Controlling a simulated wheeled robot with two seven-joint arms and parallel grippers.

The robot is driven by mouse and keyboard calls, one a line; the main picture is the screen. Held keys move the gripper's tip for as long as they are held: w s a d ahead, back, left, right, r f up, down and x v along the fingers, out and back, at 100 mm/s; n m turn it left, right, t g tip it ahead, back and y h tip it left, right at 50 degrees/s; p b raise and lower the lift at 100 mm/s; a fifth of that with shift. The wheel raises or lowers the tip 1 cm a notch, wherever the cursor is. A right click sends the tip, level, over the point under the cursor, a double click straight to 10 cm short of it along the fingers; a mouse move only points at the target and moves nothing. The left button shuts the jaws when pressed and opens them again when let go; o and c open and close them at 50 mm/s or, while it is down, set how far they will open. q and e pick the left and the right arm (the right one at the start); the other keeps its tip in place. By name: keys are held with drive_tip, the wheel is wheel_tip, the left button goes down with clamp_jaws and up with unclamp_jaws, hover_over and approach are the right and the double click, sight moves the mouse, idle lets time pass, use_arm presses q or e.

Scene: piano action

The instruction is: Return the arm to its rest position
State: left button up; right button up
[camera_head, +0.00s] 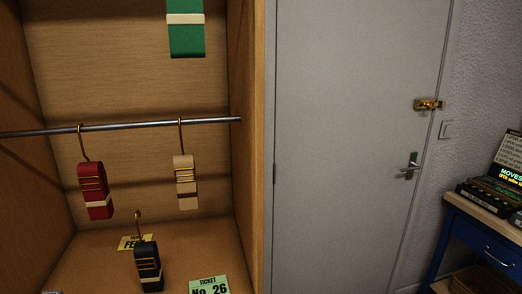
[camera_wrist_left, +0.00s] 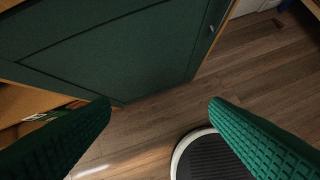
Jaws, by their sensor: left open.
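My left gripper (camera_wrist_left: 160,104) shows in the left wrist view, with its two green ribbed fingers wide apart and nothing between them. It points down over the wooden floor (camera_wrist_left: 150,135), beside a dark green panel (camera_wrist_left: 110,45). Neither gripper shows in the head view, and my right gripper is in no view.
In the head view, a wooden cabinet (camera_head: 130,90) holds a metal rail (camera_head: 110,128). A red hanging piece (camera_head: 95,190) and a beige one (camera_head: 186,180) hang from it. A black piece (camera_head: 148,268) stands below. A grey door (camera_head: 350,130) and blue desk (camera_head: 480,235) are right.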

use_arm(q)
drive_tip(key=s+d+f+g, duration=0.2)
drive_tip(key=s+d, duration=0.1)
drive_tip(key=s, duration=0.5)
wheel_tip(320, 180, down, 29)
drive_tip(key=s+g, duration=0.2)
drive_tip(key=s+a+f, duration=0.3)
drive_tip(key=s+f, duration=1)
drive_tip(key=s, duration=0.2)
drive_tip(key=shift+a+m+g, duration=0.25)
drive_tip(key=shift+m+g, duration=0.15)
